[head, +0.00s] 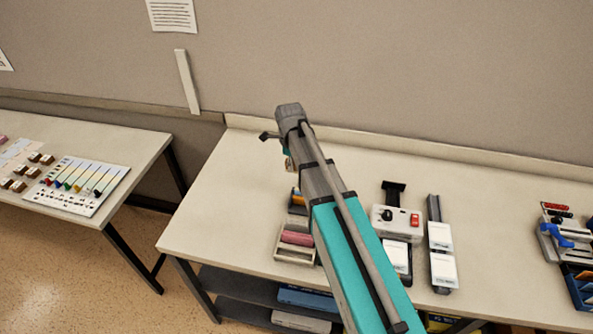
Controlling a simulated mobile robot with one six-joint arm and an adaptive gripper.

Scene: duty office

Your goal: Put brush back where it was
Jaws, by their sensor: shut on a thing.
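My gripper (268,136) is mostly hidden behind the end of my own arm, above the left half of the right-hand table. Only a small dark part juts out to the left, with a small tan and teal bit (289,161) just below. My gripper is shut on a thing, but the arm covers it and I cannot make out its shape. I cannot pick out the brush for sure.
The right-hand table (215,200) holds a wooden holder with a pink roll (296,239), a white device with a red switch (397,220), dark-and-white tools (441,255) and a blue-handled tool (562,237). A chart board (77,186) lies on the left table. The table's left part is clear.

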